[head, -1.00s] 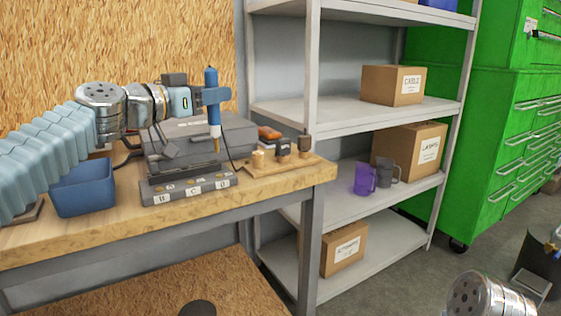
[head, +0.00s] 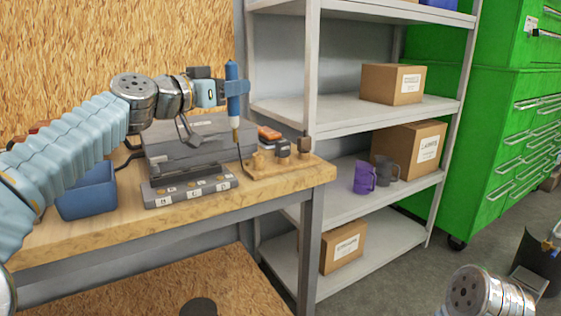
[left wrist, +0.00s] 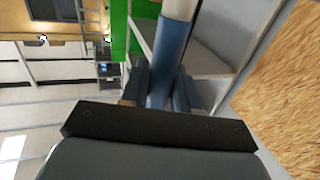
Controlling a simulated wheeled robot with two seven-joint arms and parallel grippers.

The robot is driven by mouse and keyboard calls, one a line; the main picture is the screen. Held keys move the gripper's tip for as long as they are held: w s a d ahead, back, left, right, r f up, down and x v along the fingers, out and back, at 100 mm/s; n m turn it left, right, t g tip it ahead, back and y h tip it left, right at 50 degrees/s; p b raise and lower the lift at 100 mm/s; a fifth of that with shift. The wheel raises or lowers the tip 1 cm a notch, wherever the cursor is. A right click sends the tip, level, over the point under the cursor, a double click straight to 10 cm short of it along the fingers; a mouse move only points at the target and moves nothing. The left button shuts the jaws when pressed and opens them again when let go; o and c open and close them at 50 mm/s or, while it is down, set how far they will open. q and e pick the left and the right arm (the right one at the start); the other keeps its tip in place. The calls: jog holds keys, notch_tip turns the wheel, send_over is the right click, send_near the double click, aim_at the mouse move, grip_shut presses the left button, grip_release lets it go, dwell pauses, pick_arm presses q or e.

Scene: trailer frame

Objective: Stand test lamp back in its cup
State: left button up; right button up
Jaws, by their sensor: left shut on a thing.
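The test lamp (head: 236,105) is a slim blue tool with a pale lower end, a brass-coloured tip and a dark lead. My left gripper (head: 235,88) is shut on its blue handle and holds it nearly upright, tip down. The tip is near the left end of a wooden board (head: 290,168); contact cannot be told. A small tan wooden cup (head: 258,160) stands on that board, just right of the tip. In the left wrist view the lamp's blue body (left wrist: 168,62) runs between the fingers. My right gripper is not clearly in view.
A grey case (head: 190,140) and a labelled grey block (head: 190,190) stand left of the board. A blue bin (head: 88,192) is farther left. Two dark-topped pieces (head: 283,148) stand on the board. Shelving (head: 350,110) is to the right.

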pick_arm(q)
jog(key=x, duration=0.6)
jog(key=shift+s+d, duration=0.15)
jog(key=shift+d, duration=0.2)
jog(key=shift+f+b, duration=1.8)
jog(key=shift+f, duration=0.15)
jog(key=shift+f+b, duration=0.35)
jog(key=shift+b, duration=0.15)
jog(key=shift+f+b, duration=0.5)
jog(key=shift+b, duration=0.1)
